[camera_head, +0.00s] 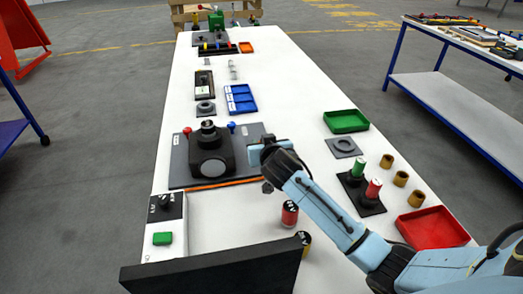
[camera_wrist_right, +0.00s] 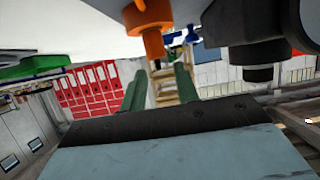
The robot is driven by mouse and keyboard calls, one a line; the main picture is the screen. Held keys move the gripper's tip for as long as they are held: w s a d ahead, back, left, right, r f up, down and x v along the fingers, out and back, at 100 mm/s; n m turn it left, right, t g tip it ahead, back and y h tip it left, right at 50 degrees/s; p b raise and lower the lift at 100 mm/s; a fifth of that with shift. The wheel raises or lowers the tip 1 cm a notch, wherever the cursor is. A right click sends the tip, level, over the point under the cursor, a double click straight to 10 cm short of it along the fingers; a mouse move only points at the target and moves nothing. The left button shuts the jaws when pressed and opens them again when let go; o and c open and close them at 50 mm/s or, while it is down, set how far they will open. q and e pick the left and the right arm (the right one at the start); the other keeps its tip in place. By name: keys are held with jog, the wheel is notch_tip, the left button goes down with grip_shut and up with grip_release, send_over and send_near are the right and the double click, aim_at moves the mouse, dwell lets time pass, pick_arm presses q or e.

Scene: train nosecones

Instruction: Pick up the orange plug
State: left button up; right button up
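The orange plug (camera_wrist_right: 148,28) shows in the right wrist view at the top, with an orange collar and a narrower orange tip pointing down in the picture. My right gripper (camera_wrist_right: 160,85) is open, its two green fingers apart, with the plug's tip just past them near the gap. The fingers do not appear closed on it. In the head view my right gripper (camera_head: 262,152) is beside the black machine (camera_head: 211,152) on its dark base plate. I cannot make out the plug there; the gripper and arm may hide it. My left gripper is not in view.
A red-and-black cylinder (camera_head: 290,213) stands below my right arm. A stand with a green and a red plug (camera_head: 373,188), brown rings (camera_head: 400,178), a green tray (camera_head: 346,121) and a red tray (camera_head: 434,228) lie right. A black panel (camera_head: 215,274) crosses the near edge.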

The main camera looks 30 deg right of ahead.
jog(key=shift+x, duration=2)
grip_shut()
